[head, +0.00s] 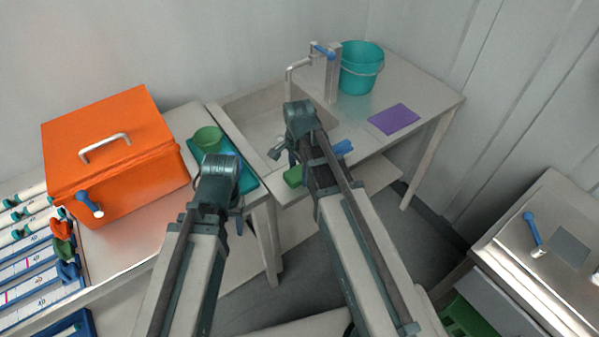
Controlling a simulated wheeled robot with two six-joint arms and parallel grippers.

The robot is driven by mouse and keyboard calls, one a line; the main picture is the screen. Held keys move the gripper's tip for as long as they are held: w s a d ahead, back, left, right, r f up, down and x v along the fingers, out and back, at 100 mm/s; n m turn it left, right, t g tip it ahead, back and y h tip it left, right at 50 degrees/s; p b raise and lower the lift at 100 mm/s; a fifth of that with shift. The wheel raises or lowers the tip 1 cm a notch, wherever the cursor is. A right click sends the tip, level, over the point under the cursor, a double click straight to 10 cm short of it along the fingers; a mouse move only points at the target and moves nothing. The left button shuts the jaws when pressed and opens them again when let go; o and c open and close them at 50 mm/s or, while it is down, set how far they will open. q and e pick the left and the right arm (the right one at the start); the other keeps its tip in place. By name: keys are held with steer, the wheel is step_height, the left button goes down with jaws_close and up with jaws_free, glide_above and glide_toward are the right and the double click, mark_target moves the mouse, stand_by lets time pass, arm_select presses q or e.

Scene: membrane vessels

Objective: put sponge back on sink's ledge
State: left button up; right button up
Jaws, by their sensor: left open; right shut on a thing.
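The sponge appears to be the green block (293,176) at the front of the sink (246,108), partly hidden by my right arm. My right gripper (282,156) is over the sink's front edge, just above the green block, and is shut on it; the fingertips' contact is largely hidden. The sink's ledge (265,177) runs along the front of the basin, under my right arm. My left gripper (239,218) is open and empty, in front of the teal tray and left of the sink; its fingers are mostly hidden behind its wrist.
A tap (332,75) and teal bucket (362,70) stand behind the sink. A purple cloth (394,119) lies on the right counter. A green cup (207,139) stands on the tray (250,183). An orange box (115,150) is left.

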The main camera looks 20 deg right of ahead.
mark_target(299, 171)
steer(key=o, duration=1.2)
step_height(299, 171, up, 12)
steer(key=p, duration=1.3)
steer(key=s+a+n+h, duration=0.1)
steer(key=s+a+n, duration=0.9)
steer(key=n, duration=0.7)
steer(key=s, duration=0.3)
steer(key=shift+r+n+b, duration=0.15)
steer(key=shift+n+b, duration=0.15)
steer(key=shift+n, duration=0.1)
steer(key=shift+f+b, duration=0.7)
